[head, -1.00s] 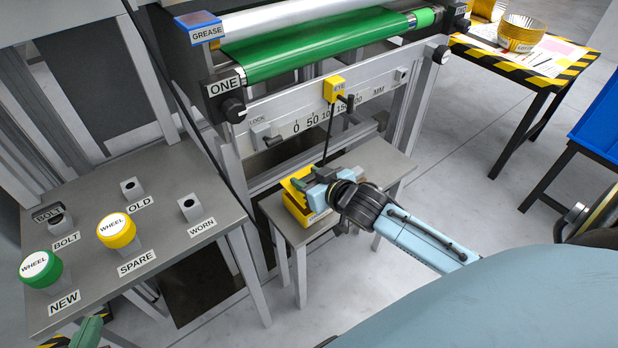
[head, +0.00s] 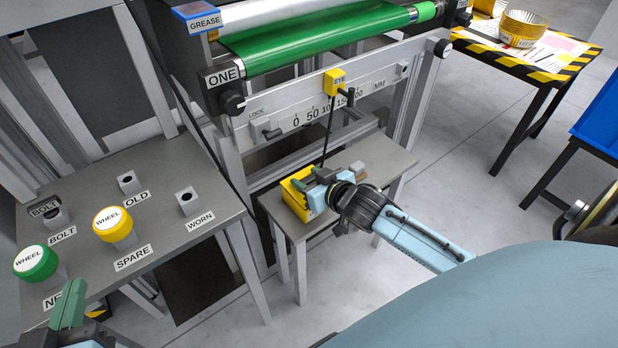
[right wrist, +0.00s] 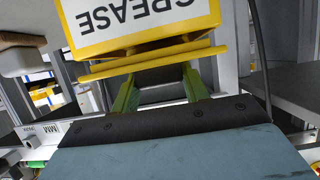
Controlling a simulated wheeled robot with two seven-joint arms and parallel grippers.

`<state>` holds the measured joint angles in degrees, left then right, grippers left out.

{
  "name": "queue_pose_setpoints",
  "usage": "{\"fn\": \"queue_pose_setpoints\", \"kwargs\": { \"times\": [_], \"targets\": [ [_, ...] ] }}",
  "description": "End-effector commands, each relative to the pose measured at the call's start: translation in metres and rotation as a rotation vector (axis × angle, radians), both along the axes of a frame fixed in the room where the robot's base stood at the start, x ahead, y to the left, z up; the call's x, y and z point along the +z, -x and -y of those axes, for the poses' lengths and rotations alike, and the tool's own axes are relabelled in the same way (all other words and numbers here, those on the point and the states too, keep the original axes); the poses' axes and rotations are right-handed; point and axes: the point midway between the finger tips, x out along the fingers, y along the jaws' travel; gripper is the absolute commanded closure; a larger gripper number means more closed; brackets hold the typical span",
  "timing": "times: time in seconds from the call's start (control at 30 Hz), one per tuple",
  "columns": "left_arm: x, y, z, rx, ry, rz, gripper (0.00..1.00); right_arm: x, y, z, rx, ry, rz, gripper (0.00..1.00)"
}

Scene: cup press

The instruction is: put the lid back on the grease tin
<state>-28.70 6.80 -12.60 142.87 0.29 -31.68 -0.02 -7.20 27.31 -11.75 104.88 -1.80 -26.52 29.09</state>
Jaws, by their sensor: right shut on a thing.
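The yellow grease tin (head: 299,208) stands on the small grey table below the machine. In the right wrist view its white GREASE label (right wrist: 140,15) appears upside down. The yellow lid (right wrist: 155,60) shows there as a thin slab along the tin's edge, at a slight angle to it. My right gripper (head: 308,183) is shut on the lid at the tin; its green fingertips (right wrist: 155,80) are at the slab. Whether the lid is seated or just apart from the tin I cannot tell. My left gripper (head: 68,305) is at the lower left, away from the tin, its jaw gap unclear.
The machine's rail (head: 300,118) and a thin black rod (head: 328,130) stand close behind the tin. The left bench (head: 165,160) holds green and yellow wheel caps (head: 112,222).

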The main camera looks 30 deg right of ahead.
Motion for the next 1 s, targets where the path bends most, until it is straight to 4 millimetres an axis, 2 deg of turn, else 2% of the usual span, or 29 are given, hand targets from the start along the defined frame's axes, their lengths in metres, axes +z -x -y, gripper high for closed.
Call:
{"fn": "queue_pose_setpoints", "kwargs": {
  "times": [1.0],
  "targets": [
    [-0.001, -0.0002, -0.0004, 0.001, -0.001, -0.002, 1.0, -0.0063, 0.0, -0.0001, 0.0, 0.0, 0.0, 0.78]
  ]
}}
